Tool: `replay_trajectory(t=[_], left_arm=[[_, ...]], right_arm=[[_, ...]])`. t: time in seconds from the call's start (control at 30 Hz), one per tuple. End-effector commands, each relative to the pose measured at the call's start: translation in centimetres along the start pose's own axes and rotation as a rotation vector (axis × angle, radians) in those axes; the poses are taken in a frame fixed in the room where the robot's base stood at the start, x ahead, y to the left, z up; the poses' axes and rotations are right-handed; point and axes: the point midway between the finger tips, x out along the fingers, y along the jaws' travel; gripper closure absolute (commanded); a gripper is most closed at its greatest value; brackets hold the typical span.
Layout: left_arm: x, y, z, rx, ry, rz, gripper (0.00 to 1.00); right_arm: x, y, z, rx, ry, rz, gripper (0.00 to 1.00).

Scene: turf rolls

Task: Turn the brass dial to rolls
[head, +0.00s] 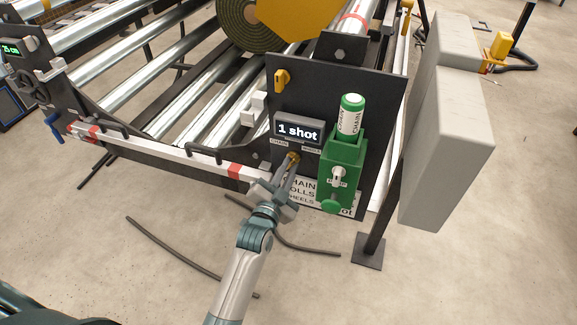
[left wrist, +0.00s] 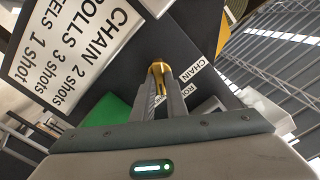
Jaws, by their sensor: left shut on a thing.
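The brass dial (head: 293,158) sits on the black panel below a display (head: 298,131) that reads "1 shot". My left gripper (head: 286,170) is at the dial from below. In the left wrist view its two fingers (left wrist: 160,95) are shut on the brass dial (left wrist: 157,69). A small "CHAIN" label (left wrist: 191,72) shows beside the dial there, with another label partly visible. Which label the dial points to cannot be told. A white sign (left wrist: 75,40) reads chain 2 shots, rolls 3 shots, wheels 1 shot. My right gripper is not in view.
A green holder (head: 341,170) with a green-capped "CHAIN" bottle (head: 350,116) stands just right of the dial. A yellow knob (head: 282,80) is above on the panel. Grey boxes (head: 450,140) stand on a post at right. Metal rollers (head: 190,90) lie behind.

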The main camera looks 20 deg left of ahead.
Motion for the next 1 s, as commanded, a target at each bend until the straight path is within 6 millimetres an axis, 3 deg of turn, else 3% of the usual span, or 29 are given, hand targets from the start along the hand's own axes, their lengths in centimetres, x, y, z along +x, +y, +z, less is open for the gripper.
replay_trajectory(t=[0.17, 0.6, 1.0], left_arm=[[0.0, -0.2, -0.3, -0.127, -0.002, 0.002, 1.00], [0.0, -0.3, -0.2, -0.484, 0.000, 0.000, 1.00], [0.0, -0.2, 0.0, -0.629, 0.001, 0.000, 1.00]], right_arm=[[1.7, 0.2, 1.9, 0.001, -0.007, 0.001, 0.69], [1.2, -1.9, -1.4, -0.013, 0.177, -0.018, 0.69], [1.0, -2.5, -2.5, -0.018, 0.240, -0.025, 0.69]])
